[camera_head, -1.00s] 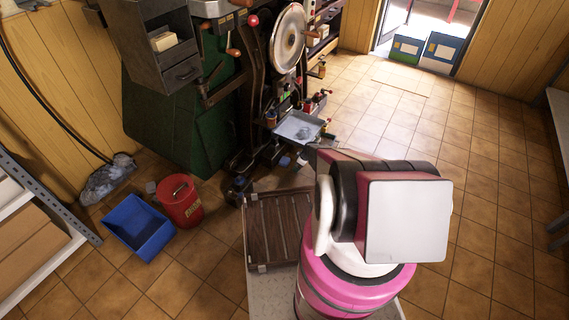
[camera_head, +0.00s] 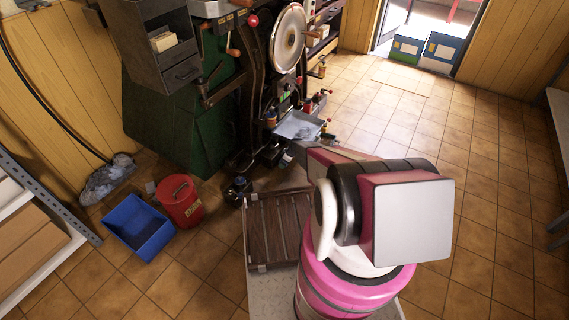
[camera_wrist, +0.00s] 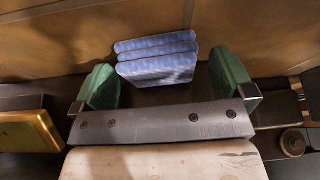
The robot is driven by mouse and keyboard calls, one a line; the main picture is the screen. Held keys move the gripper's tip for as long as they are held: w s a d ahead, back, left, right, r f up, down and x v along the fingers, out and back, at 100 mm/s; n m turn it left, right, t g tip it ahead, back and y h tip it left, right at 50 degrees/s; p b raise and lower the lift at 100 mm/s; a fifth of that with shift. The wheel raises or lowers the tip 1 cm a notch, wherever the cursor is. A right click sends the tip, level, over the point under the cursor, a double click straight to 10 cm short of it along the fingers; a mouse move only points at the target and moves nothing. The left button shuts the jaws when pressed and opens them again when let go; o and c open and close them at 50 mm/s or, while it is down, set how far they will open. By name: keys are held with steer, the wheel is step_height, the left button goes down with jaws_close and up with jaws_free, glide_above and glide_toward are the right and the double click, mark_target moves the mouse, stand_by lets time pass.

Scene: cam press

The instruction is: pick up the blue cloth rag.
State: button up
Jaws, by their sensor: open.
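The blue cloth rag (camera_wrist: 157,58) shows in the wrist view as a folded, striped blue stack in the upper middle. It lies ahead of and between the two green fingers of my gripper (camera_wrist: 162,66). The gripper is open, with a gap between the cloth and each finger. The fingers do not hold it. In the head view my own arm hides most of the gripper, and I cannot make out the rag clearly there.
A dark green press with a large wheel (camera_head: 287,38) stands beyond my arm, with a metal tray (camera_head: 299,125) low on its front. A wooden slatted platform (camera_head: 272,228), a red bucket (camera_head: 180,202) and a blue bin (camera_head: 138,226) are on the floor. Tiles at right are clear.

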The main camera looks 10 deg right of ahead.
steer(key=c, duration=1)
steer(key=shift+o, duration=0.2)
steer(key=shift+r, duration=0.15)
step_height(320, 180, up, 18)
